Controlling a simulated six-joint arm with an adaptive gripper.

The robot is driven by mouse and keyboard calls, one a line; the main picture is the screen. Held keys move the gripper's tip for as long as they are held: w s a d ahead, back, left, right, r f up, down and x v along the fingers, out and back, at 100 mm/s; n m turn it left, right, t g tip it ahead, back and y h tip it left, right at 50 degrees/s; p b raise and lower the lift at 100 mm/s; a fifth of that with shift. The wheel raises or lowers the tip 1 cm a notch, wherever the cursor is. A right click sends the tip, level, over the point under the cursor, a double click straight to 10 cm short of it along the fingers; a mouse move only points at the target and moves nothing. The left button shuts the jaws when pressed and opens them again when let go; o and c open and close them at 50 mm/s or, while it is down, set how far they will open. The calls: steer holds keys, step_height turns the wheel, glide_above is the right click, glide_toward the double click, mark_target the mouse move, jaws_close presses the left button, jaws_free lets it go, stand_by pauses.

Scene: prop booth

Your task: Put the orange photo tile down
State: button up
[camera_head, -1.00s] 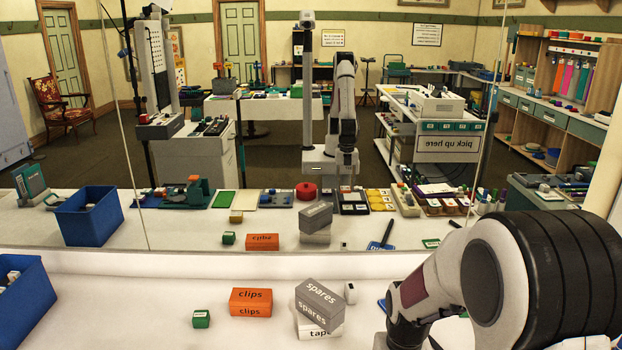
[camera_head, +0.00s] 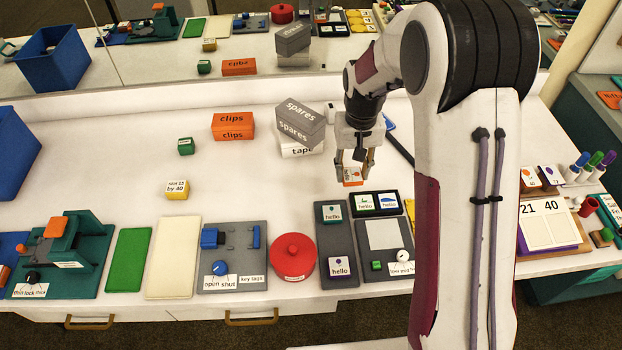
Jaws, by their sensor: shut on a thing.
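My gripper (camera_head: 355,165) points down over the table, right of centre. It is shut on the orange photo tile (camera_head: 352,182), a small tile with an orange edge and a pale picture face. The tile hangs between the fingertips, apparently above the table; the exact height is hard to tell. Left of that tray, a dark grey board (camera_head: 336,236) carries a green "hello" tile (camera_head: 331,210) and a purple "hello" tile (camera_head: 339,266).
A grey "spares" box (camera_head: 303,112) rests on a white "tape" box (camera_head: 300,150) behind left. A grey panel (camera_head: 372,267) with a white square and knob lies in front. A red round tin (camera_head: 293,257) is nearby. A mirror stands behind.

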mark_target(347, 170)
steer(key=w+r, duration=0.1)
steer(key=w, duration=0.1)
steer(key=w+r, duration=0.1)
steer(key=shift+w+a+r, duration=0.2)
steer(key=shift+a+r, duration=0.1)
steer(key=shift+r, duration=0.05)
steer(key=shift+f, duration=3.15)
steer(key=shift+f, duration=1.85)
steer(key=shift+f, duration=0.15)
